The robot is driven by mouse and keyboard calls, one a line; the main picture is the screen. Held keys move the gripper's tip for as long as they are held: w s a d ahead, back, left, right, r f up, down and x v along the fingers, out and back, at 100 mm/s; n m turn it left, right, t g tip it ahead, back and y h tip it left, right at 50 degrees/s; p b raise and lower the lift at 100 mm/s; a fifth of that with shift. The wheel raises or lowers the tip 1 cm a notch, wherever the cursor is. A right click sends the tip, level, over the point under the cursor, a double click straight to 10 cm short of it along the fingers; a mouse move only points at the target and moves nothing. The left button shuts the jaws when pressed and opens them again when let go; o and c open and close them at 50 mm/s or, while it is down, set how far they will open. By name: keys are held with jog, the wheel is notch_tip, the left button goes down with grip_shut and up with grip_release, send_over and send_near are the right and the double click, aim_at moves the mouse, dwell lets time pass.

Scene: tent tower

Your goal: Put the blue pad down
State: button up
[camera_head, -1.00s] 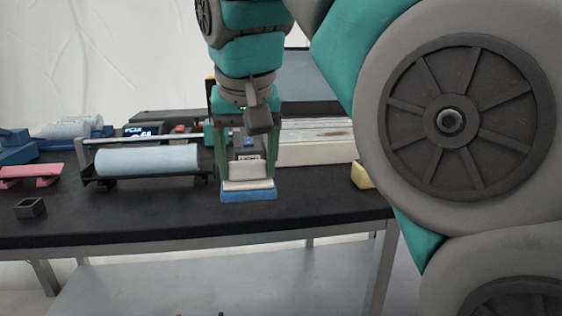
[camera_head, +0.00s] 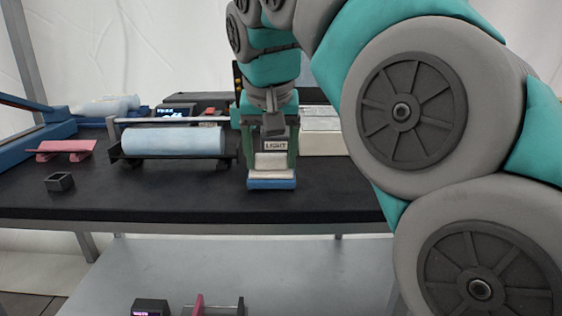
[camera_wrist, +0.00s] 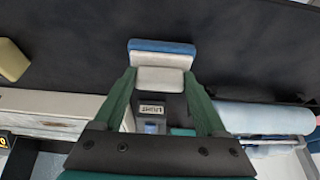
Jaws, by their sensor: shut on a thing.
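The blue pad (camera_head: 271,183) has a pale, cream upper part and is at the table's front middle in the head view. In the wrist view the blue pad (camera_wrist: 162,46) shows beyond the fingertips, with its cream part between them. My gripper (camera_head: 271,163) is shut on the pad from both sides; its green fingers also show in the wrist view (camera_wrist: 160,80). The pad is at or just above the black tabletop (camera_head: 200,196); I cannot tell whether it touches.
A pale blue roll (camera_head: 172,142) on a black stand is left of my gripper. A pink piece (camera_head: 66,147) and a small dark open box (camera_head: 60,182) lie farther left. A device labelled LIGHT (camera_head: 276,145) stands behind the pad. A yellow block (camera_wrist: 12,60) shows in the wrist view.

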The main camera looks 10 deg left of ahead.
jog(key=o, duration=1.1)
jog(key=shift+f, duration=0.2)
jog(key=shift+o, duration=0.2)
jog(key=shift+r, duration=0.1)
